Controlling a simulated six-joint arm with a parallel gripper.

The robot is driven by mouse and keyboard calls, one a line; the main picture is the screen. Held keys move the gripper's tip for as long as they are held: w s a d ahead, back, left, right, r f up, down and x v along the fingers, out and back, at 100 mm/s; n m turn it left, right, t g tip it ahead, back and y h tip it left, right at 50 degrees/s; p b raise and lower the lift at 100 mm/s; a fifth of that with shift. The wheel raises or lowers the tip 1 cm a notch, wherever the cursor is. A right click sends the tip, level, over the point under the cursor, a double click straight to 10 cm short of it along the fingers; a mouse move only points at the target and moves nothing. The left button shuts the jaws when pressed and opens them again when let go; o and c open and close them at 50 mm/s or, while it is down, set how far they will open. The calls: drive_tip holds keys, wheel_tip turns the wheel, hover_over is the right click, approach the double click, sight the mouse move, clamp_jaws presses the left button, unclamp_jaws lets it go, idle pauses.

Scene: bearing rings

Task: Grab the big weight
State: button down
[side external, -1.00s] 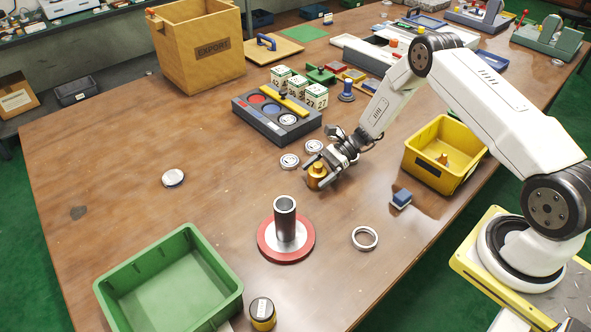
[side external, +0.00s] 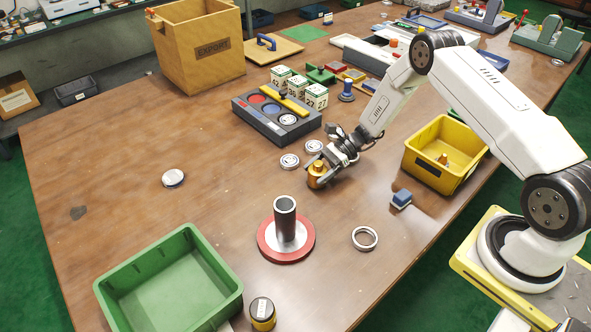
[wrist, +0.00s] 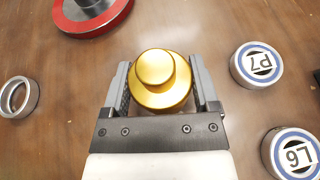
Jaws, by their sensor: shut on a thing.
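The big weight (side external: 317,174) is a gold, knobbed cylinder. It stands upright on the brown table in the side view, and fills the space between my fingers in the wrist view (wrist: 160,82). My gripper (side external: 322,168) is shut on it, with one grey finger on each side of its body in the wrist view (wrist: 161,85). A smaller brass weight (side external: 443,159) sits inside the yellow bin at the right.
Bearing rings (side external: 289,161) lie close behind my gripper. A steel post on a red round base (side external: 266,243) stands in front, with a loose ring (side external: 365,238) beside it. A blue block (side external: 401,199) and the yellow bin (side external: 423,168) are at right. Open table lies left.

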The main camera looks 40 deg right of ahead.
sight(318, 163)
drive_tip(key=shift+r, duration=1.5)
drive_tip(key=s+r, duration=0.9)
drive_tip(key=s, duration=0.5)
drive_tip(key=shift+a+r, duration=0.15)
drive_tip(key=shift+r, duration=0.15)
drive_tip(key=shift+w+a, duration=0.1)
drive_tip(key=shift+w, duration=0.05)
